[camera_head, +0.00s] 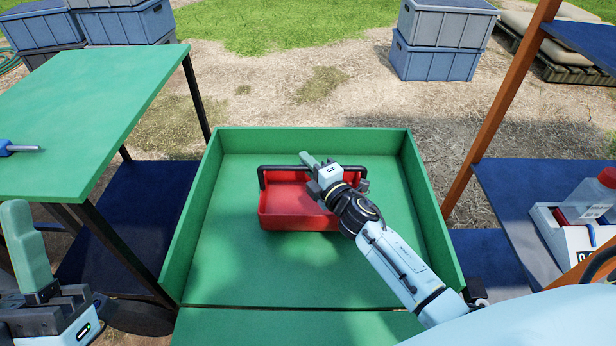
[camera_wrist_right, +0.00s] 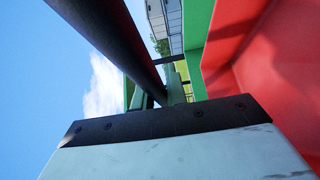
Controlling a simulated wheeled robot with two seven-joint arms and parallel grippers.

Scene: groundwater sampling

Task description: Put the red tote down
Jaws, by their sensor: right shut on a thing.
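The red tote (camera_head: 290,205) is an open box with a black bar handle (camera_head: 275,170) across its top. It is inside the green-walled cart bed (camera_head: 240,270), near the bed's middle; I cannot tell whether its bottom touches the bed floor. My right gripper (camera_head: 318,170) is shut on the handle, over the tote's right part. In the right wrist view the black handle (camera_wrist_right: 120,40) runs to the fingers (camera_wrist_right: 165,90), with the tote's red wall (camera_wrist_right: 290,70) at the right. My left gripper (camera_head: 40,270) is at the lower left, away from the tote; its finger opening is unclear.
A green table (camera_head: 100,90) with a blue-handled tool (camera_head: 20,148) stands at the left. At the right is a shelf with a white tray (camera_head: 565,240) and a red-capped bottle (camera_head: 590,198). Blue-grey crates (camera_head: 435,60) stand behind. The bed floor around the tote is clear.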

